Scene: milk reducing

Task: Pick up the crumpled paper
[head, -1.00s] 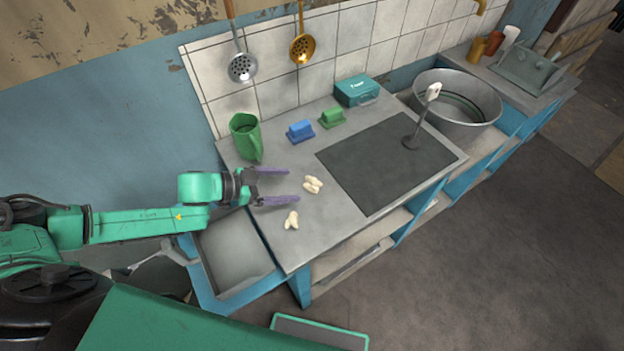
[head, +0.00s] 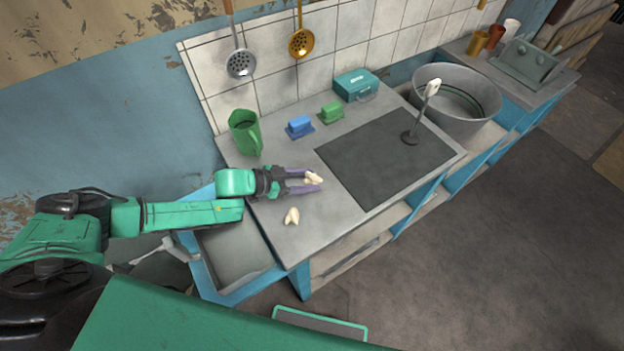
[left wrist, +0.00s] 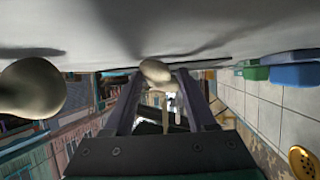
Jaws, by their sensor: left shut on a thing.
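One cream-coloured crumpled paper (head: 314,178) is between the purple fingertips of my left gripper (head: 304,181), over the grey counter. The fingers are shut on it; its lower part is partly hidden by them in the head view. In the left wrist view the paper (left wrist: 155,71) shows at the fingertips (left wrist: 155,85). A second crumpled paper (head: 292,216) lies on the counter nearer the front edge, apart from the gripper. It also shows large at the left of the left wrist view (left wrist: 32,88). My right gripper is not in view.
A green pitcher (head: 245,133), a blue block-shaped dish (head: 299,127) and a green one (head: 331,113) stand behind the gripper. A teal box (head: 356,85) is by the tiled wall. A dark panel (head: 388,160) lies to the right, and a metal tub (head: 455,107) stands beyond.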

